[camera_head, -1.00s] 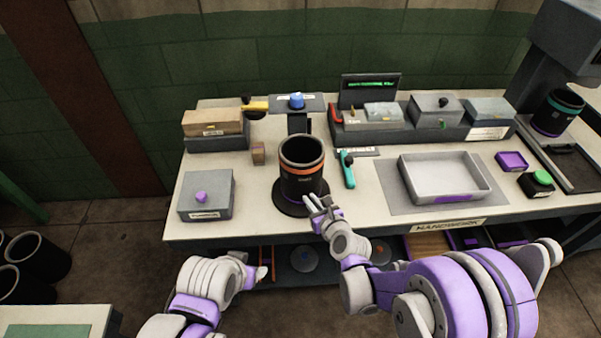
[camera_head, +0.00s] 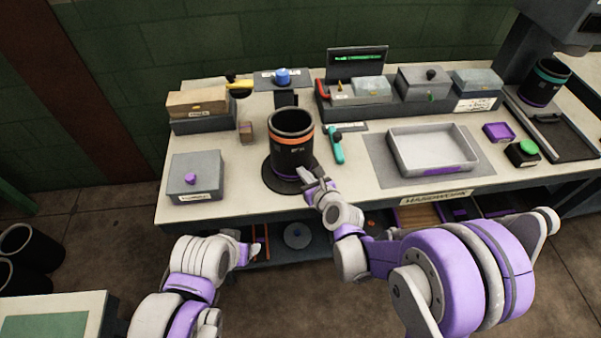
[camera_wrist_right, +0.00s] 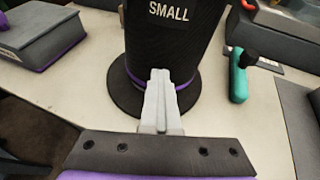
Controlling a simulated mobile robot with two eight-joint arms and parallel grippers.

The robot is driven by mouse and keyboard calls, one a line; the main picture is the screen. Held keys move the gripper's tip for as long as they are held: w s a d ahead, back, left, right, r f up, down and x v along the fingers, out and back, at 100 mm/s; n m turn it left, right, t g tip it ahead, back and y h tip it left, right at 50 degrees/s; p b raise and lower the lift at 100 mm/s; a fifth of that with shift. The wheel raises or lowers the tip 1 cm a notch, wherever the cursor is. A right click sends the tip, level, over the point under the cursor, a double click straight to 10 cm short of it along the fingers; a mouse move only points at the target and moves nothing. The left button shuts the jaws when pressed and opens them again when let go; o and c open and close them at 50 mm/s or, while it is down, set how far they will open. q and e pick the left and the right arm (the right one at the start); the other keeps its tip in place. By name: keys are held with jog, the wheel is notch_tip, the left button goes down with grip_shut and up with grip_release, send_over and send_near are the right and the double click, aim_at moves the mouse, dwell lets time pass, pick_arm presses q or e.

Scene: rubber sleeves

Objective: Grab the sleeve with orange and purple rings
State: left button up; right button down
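The black sleeve (camera_head: 291,155) with an orange ring near its top stands upright on a dark round base (camera_head: 277,184) at the front of the bench. In the right wrist view the sleeve (camera_wrist_right: 178,45) shows a SMALL label and a purple ring near its foot. My right gripper (camera_head: 312,178) is just in front of the sleeve's lower right side. In the wrist view its fingers (camera_wrist_right: 160,95) lie together, pointing at the purple ring, with nothing seen between them. My left gripper (camera_head: 252,253) is low in front of the bench, its fingers too small to read.
A second black sleeve (camera_head: 546,82), with teal and purple rings, stands at the far right. A teal-handled tool (camera_head: 335,148) lies close right of the orange-ringed sleeve, then a grey tray (camera_head: 432,150). A grey box (camera_head: 195,176) with a purple knob is to the left.

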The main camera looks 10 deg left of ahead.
aim_at(296, 148)
jog(key=shift+s+a+r, duration=0.1)
jog(key=shift+r, duration=2.1)
jog(key=shift+s+a+r, duration=0.1)
jog(key=shift+r, duration=2.05)
jog(key=shift+c, duration=1.6)
grip_release()
